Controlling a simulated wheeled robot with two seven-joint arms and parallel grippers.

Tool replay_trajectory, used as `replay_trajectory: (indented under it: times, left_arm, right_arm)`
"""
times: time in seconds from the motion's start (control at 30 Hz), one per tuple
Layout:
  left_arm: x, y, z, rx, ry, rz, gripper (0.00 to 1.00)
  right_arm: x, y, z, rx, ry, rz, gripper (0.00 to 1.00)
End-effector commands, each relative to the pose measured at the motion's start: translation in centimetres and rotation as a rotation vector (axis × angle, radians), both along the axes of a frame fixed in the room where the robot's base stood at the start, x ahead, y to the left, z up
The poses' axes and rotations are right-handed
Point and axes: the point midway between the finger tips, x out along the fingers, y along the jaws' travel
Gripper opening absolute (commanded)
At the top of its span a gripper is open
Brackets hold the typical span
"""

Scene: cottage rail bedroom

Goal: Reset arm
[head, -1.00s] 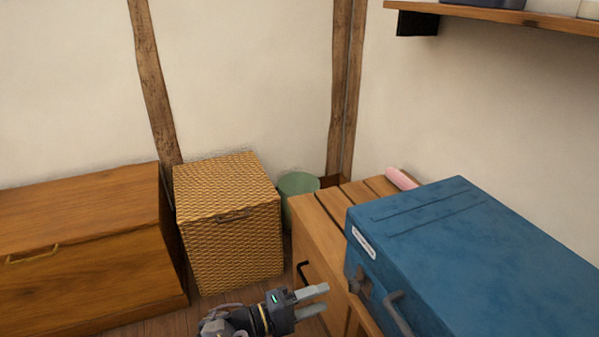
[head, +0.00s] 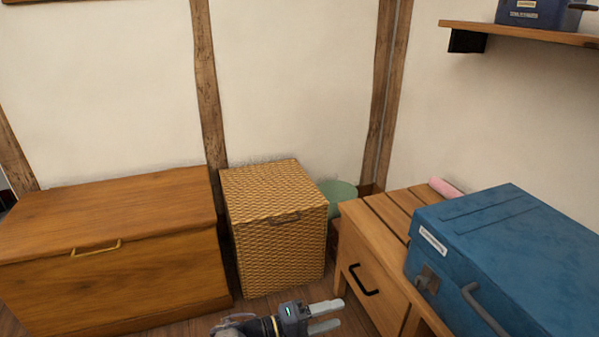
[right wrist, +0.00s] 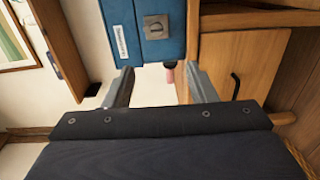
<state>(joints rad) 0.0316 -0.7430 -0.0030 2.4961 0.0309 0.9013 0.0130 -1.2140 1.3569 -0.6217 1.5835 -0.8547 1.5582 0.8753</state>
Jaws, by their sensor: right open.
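My right gripper (head: 326,316) is at the bottom middle of the head view, in front of the wicker hamper and the wooden cabinet. It is open, with nothing between its fingers. In the right wrist view its two fingers (right wrist: 160,88) stand wide apart, and the blue case and the cabinet show beyond them. My left gripper does not show in any view.
A blue case (head: 510,250) stands on a wooden cabinet (head: 368,285) at the right, with a pink roll (head: 445,188) behind. A wicker hamper (head: 275,235), green bin (head: 340,191) and wooden chest (head: 120,270) line the wall. A shelf (head: 530,33) juts out above.

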Motion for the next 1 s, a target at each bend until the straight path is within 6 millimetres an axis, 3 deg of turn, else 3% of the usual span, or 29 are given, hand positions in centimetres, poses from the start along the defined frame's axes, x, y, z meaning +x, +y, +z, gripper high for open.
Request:
replay_trajectory:
  times: [0.37, 0.57, 0.77, 1.0]
  left_arm:
    - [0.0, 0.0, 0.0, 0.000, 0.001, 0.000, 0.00]
    - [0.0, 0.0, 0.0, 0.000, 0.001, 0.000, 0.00]
    - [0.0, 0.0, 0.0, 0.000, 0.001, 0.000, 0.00]
    - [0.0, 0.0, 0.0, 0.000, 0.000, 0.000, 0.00]
  right_arm:
    - [-1.0, -3.9, -0.3, 0.191, 0.141, -0.129, 0.52]
    - [-2.6, -6.9, -0.5, 0.392, 0.259, -0.231, 0.52]
    - [-5.6, -10.4, -0.3, 0.731, 0.391, -0.344, 0.52]
    - [-10.8, -13.1, 1.8, 1.277, 0.440, -0.378, 0.52]
